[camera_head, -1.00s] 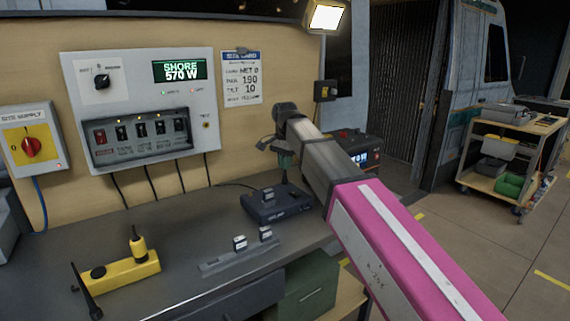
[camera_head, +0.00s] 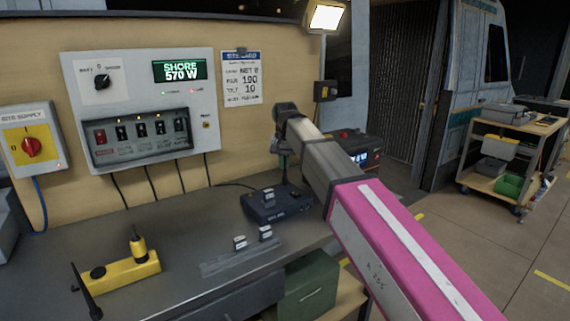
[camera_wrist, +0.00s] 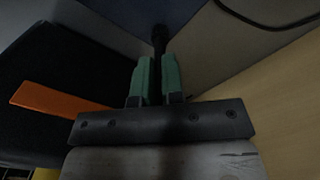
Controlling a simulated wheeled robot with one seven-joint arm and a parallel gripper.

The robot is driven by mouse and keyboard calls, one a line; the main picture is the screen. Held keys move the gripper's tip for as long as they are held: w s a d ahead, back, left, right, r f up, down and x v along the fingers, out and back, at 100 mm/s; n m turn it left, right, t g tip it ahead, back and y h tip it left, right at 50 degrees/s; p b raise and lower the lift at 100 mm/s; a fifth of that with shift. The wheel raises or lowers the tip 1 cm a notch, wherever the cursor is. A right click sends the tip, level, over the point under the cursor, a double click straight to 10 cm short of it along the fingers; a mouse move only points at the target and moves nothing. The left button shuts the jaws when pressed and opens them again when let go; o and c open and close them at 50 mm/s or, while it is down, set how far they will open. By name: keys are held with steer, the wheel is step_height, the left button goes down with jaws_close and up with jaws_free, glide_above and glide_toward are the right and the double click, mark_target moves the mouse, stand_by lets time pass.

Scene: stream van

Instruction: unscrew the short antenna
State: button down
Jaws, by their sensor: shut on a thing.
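A dark blue box (camera_head: 278,205) sits on the grey workbench near its back right. A slim black antenna stands at the back right of the box, below my gripper (camera_head: 284,163), which points down. In the wrist view the green fingers (camera_wrist: 157,78) are close together around a short black antenna (camera_wrist: 160,40) that runs on toward the dark blue surface. My gripper is shut on this antenna. The antenna's base on the box is too dark to make out its thread.
A yellow holder (camera_head: 120,272) with upright dark pieces lies at the bench's front left. A grey rack (camera_head: 240,260) with small labelled blocks lies in front of the box. A red-topped dark unit (camera_head: 358,147) stands behind my arm. The wall panel (camera_head: 140,105) is behind the bench.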

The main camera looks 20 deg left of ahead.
stand_by(0.3)
steer(key=n, duration=0.4)
steer(key=c, duration=1.3)
jaws_free()
steer(key=shift+m, duration=2)
steer(key=shift+m, duration=2)
